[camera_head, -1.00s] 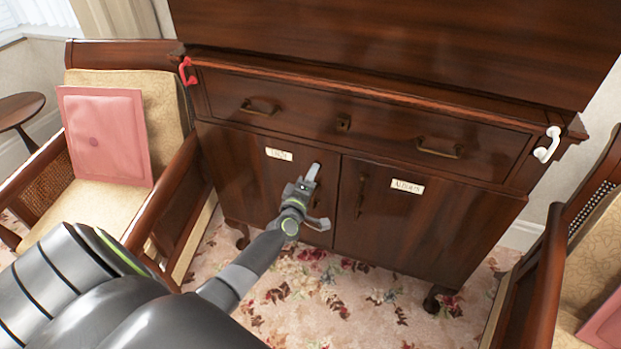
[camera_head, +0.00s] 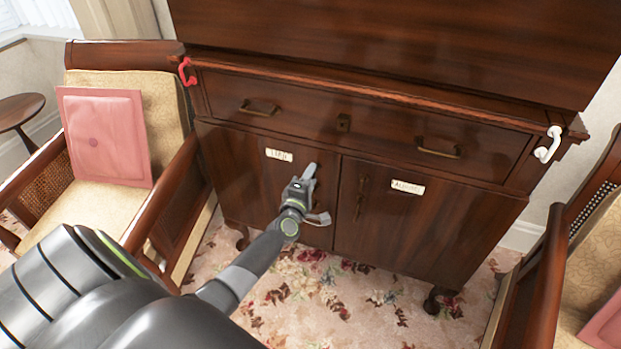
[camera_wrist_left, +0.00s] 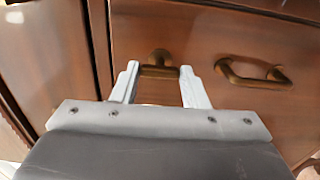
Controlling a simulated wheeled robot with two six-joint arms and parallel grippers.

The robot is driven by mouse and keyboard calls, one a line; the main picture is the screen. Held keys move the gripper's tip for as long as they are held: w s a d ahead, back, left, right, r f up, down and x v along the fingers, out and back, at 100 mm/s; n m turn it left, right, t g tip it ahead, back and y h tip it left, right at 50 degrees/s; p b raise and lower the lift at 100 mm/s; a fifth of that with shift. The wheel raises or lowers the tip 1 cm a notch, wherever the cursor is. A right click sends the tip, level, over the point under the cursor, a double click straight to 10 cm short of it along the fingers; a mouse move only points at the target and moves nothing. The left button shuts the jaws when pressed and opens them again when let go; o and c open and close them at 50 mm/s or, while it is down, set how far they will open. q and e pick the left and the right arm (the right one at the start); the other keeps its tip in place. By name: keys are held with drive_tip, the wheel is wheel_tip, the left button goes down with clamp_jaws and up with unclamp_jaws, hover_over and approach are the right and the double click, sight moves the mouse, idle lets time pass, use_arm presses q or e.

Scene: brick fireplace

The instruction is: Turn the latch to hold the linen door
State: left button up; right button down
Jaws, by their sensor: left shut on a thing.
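The dark wood cabinet has a left door (camera_head: 235,180) whose small white label (camera_head: 279,155) is hard to read but looks like linen. This door looks closed. A red latch (camera_head: 186,72) hangs at the cabinet's top left corner, and a white latch (camera_head: 548,145) at its top right corner. My left gripper (camera_head: 314,193) is in front of the left door, near its inner edge and away from both latches. In the left wrist view its two pale fingers (camera_wrist_left: 160,84) stand apart with a brass handle (camera_wrist_left: 160,68) between them. My right gripper is not in view.
The right door (camera_head: 435,230) has a brass handle (camera_head: 360,197) and label. A drawer (camera_head: 310,118) runs above both doors. An armchair with a pink cushion (camera_head: 104,135) stands left; another chair (camera_head: 590,235) stands right. Floral carpet (camera_head: 340,305) lies in front.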

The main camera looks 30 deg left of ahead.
use_arm(q)
drive_tip(key=o, duration=1)
drive_tip(key=v, duration=1.7)
drive_tip(key=shift+s+d, duration=0.1)
drive_tip(key=shift+s, duration=0.05)
